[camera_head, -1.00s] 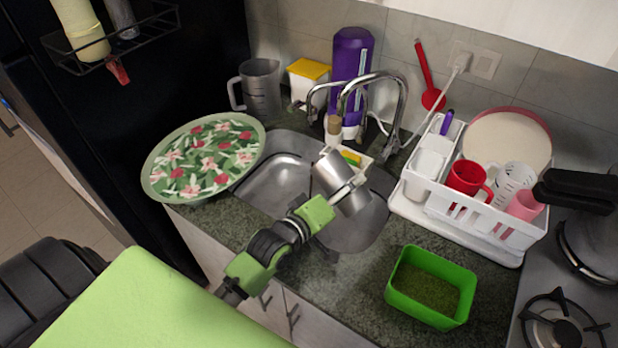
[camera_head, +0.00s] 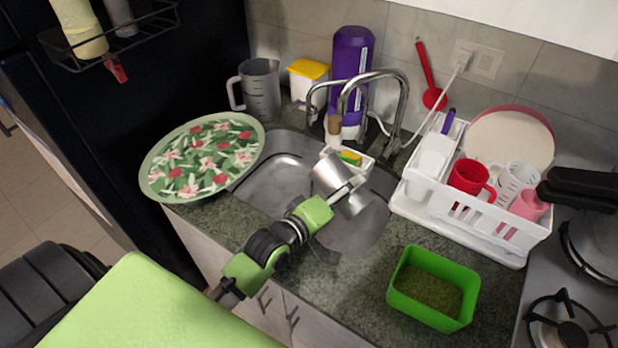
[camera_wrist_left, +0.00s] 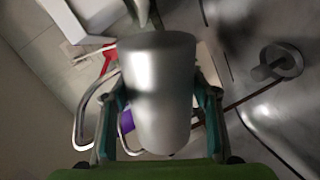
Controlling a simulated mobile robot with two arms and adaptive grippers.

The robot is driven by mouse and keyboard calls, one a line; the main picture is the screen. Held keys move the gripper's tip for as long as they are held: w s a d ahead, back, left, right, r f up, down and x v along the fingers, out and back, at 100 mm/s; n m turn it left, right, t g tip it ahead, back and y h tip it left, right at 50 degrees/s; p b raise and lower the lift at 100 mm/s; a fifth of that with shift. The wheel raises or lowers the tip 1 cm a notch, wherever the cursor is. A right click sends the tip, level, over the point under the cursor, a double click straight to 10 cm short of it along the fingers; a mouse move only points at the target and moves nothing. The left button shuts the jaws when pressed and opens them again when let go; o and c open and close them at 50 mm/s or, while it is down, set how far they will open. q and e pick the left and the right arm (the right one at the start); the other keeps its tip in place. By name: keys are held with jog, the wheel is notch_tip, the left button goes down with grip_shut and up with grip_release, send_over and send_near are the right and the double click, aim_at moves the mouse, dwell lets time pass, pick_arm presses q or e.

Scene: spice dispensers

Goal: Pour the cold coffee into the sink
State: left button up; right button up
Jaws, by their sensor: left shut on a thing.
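A silver metal cup (camera_head: 331,172) is tilted over the double-basin sink (camera_head: 268,185), near the divider between the basins. My left gripper (camera_head: 345,188) is shut around the cup. In the left wrist view the cup (camera_wrist_left: 158,95) sits between the two fingers of my left gripper (camera_wrist_left: 160,110). Its inside and any coffee in it are hidden, and I see no stream of liquid. My right gripper does not show.
The curved faucet (camera_head: 372,85) rises behind the sink. A white dish rack (camera_head: 470,205) with cups stands at right, a green box (camera_head: 432,288) at front right. A floral plate (camera_head: 203,157) lies left of the sink. A sponge holder (camera_head: 347,160) is close behind the cup.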

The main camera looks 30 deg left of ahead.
aim_at(331, 181)
pick_arm(q)
jog(key=shift+f+n+b, duration=0.25)
jog(key=shift+n+b, duration=0.05)
jog(key=shift+b, duration=0.2)
dwell(0.3)
jog(key=shift+w+a+r, duration=0.1)
jog(key=shift+a+r, duration=0.05)
jog(key=shift+w+a+r+n+h+p, duration=0.3)
jog(key=shift+a+r+n+p, duration=0.35)
jog(key=shift+p, duration=0.45)
dwell(0.4)
jog(key=shift+a+r+n+g+h+p, duration=0.15)
jog(key=shift+a+r+n+h+p, duration=0.1)
jog(key=shift+r+n+p, duration=0.3)
jog(key=shift+a+r+n+g+h+p, duration=0.2)
jog(key=shift+r+n+h+p, duration=0.1)
jog(key=shift+n+p, duration=0.3)
dwell(0.9)
